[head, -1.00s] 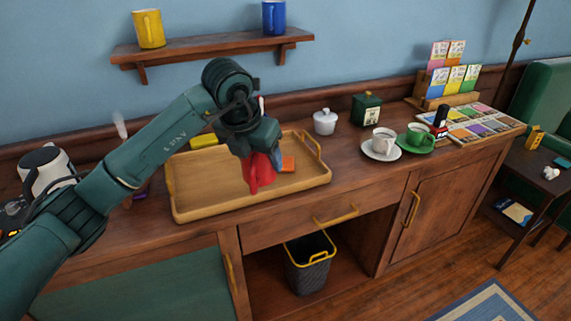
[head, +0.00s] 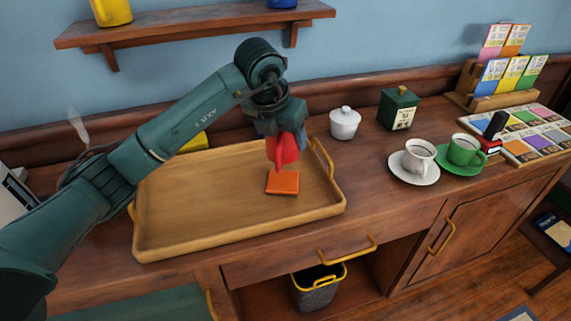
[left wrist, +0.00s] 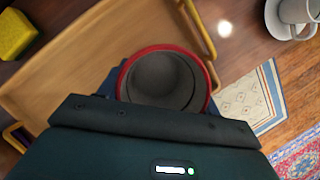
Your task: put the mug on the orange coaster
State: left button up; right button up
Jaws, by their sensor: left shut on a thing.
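My left gripper (head: 288,134) is shut on a red mug (head: 282,151). In the left wrist view the mug (left wrist: 165,82) shows its red rim and empty dark grey inside. The orange coaster (head: 282,183) is a flat square lying in the right part of the wooden tray (head: 205,202). In the head view the mug appears just above the coaster, apart from it; its exact height is unclear. The coaster is not visible in the left wrist view. My right gripper is not in view.
The tray's right handle (head: 322,158) is close to the mug. A white lidded pot (head: 345,123) and green canister (head: 398,108) stand behind to the right. The tray's middle is clear.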

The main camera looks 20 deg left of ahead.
aim_at(275, 142)
pick_arm(q)
notch_tip(275, 142, down, 7)
jog(key=shift+f, duration=0.2)
dwell(0.3)
jog(key=shift+f, duration=0.2)
jog(key=o, duration=1.2)
jog(key=shift+c, duration=0.2)
jog(key=shift+s+r, duration=0.15)
jog(key=shift+r, duration=0.45)
jog(key=v, duration=1.1)
jog(key=shift+a+r, duration=0.1)
